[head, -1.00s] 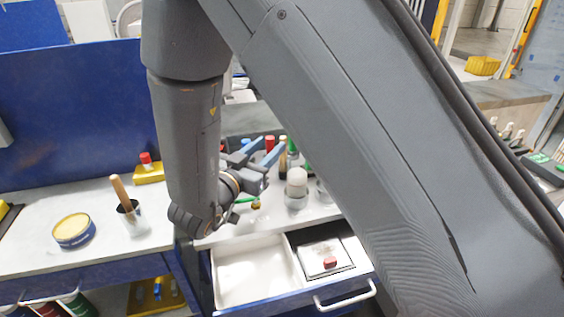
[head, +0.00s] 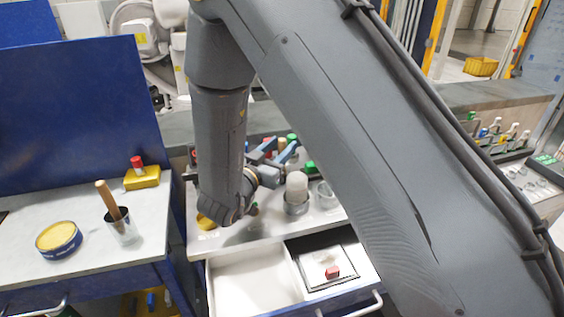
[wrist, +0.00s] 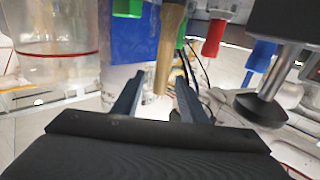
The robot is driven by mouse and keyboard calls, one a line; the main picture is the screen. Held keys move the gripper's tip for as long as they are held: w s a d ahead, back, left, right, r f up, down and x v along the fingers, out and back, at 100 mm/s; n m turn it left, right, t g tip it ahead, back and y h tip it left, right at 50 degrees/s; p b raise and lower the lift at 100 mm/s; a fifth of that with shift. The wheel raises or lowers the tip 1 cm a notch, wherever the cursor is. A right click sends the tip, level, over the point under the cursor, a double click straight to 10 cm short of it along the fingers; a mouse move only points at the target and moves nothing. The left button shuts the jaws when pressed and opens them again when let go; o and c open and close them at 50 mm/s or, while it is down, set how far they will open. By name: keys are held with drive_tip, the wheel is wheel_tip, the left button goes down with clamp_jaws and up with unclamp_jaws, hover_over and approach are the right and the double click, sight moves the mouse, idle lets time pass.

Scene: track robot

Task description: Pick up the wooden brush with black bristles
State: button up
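My gripper (head: 278,151) has two blue-grey fingers, spread apart above the right bench. It also shows in the wrist view (wrist: 160,88), open with a gap between the fingers. A tapered wooden handle (wrist: 170,45) shows at that gap in the wrist view; I cannot tell whether it is between the fingers or beyond them. No black bristles are visible, so I cannot confirm it is the brush. Another wooden handle (head: 107,197) stands tilted in a metal cup (head: 124,230) on the left bench; its lower end is hidden.
A white jar (head: 296,188) stands right of my gripper. Red (wrist: 213,38), blue (wrist: 259,62) and green (wrist: 127,8) parts surround the fingers in the wrist view. An open drawer (head: 255,282) lies below. A yellow tin (head: 58,238) sits on the left bench.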

drive_tip(key=shift+w+d, duration=0.3)
drive_tip(key=shift+w, duration=0.25)
clamp_jaws()
drive_tip(key=shift+r, duration=0.15)
